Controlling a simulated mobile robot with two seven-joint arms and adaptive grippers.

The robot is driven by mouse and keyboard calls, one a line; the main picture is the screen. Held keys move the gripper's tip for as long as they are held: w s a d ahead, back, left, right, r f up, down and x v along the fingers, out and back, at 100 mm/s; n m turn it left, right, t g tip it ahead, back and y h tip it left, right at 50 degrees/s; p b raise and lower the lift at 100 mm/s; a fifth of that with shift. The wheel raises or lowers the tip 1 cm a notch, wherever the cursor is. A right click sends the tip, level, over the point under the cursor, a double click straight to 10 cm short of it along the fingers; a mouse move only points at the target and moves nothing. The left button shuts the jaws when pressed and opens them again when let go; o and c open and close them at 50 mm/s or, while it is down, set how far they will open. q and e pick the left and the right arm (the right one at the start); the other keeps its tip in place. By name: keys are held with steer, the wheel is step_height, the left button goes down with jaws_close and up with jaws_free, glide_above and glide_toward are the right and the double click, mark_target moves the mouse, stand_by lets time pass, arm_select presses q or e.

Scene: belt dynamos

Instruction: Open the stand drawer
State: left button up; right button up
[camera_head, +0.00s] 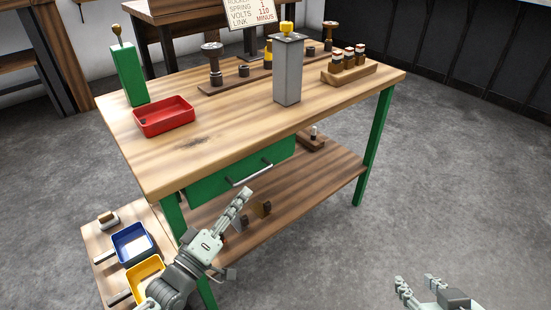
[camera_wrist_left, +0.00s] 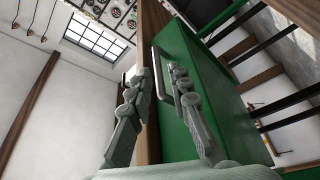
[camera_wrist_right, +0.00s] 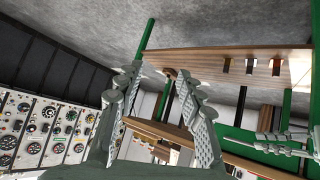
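The stand drawer (camera_head: 225,181) has a green front under the wooden worktop and looks closed. Its grey bar handle (camera_head: 252,174) crosses the front. My left gripper (camera_head: 241,197) is in front of the drawer, just below the handle in the head view. In the left wrist view the handle (camera_wrist_left: 162,72) shows between the spread fingers of the left gripper (camera_wrist_left: 160,82); whether they touch it, I cannot tell. My right gripper (camera_head: 418,284) is open and empty, low at the right, away from the stand. Its spread fingers (camera_wrist_right: 160,78) show in the right wrist view.
The worktop (camera_head: 200,142) carries a red tray (camera_head: 165,116), a green block (camera_head: 128,75), a grey box (camera_head: 288,72) and a wooden rack (camera_head: 349,70). A lower shelf (camera_head: 300,185) lies beneath. A side table at left holds blue (camera_head: 132,244) and yellow (camera_head: 146,273) bins. Floor at right is clear.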

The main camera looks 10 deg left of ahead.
mark_target(258, 171)
arm_select(q)
steer(key=x, duration=0.8)
steer(key=shift+r, duration=0.35)
steer(key=shift+c, duration=0.6)
jaws_close()
